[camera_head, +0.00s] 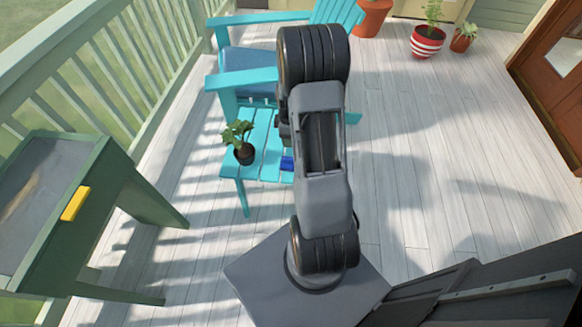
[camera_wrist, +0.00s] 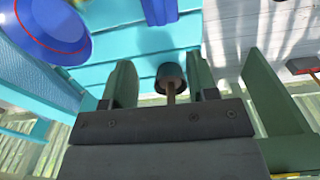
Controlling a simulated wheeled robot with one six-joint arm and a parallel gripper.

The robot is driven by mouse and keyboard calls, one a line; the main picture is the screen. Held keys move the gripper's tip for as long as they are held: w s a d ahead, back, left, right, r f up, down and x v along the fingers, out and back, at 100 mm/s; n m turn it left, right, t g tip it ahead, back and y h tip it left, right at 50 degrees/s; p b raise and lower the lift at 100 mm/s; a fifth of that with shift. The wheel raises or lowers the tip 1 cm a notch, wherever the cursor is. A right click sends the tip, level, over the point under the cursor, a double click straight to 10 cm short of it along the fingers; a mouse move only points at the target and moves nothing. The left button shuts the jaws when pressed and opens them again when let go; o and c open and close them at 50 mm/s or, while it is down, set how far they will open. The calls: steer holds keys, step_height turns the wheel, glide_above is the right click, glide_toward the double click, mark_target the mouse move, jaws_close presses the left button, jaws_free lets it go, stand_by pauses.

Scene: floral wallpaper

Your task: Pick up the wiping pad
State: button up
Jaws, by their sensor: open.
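No object is plainly a wiping pad. A small blue item (camera_head: 287,163) lies on the teal slatted table (camera_head: 260,132), partly hidden by my arm; a blue shape (camera_wrist: 160,10) is cut off at the top of the wrist view. A yellow block (camera_head: 75,203) sits on the green planter's edge. I cannot tell which is the pad. My gripper (camera_wrist: 162,75) is open over the teal slats. A dark round object with a brown stem (camera_wrist: 171,76) shows between its fingers; I cannot tell how near it is. My arm hides the gripper in the head view.
A potted plant (camera_head: 243,153) stands on the table. A teal chair (camera_head: 245,77) stands behind it, and the green planter (camera_head: 65,245) at left. A blue round dish with a red line (camera_wrist: 45,30) is at upper left in the wrist view.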

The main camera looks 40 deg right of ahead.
mark_target(287, 163)
steer(key=f, duration=0.5)
steer(key=f+b, duration=0.1)
steer(key=f, duration=0.3)
steer(key=f+b, duration=0.1)
steer(key=f, duration=0.4)
steer(key=shift+s+d+f, duration=0.1)
steer(key=shift+d+f, duration=0.2)
jaws_close()
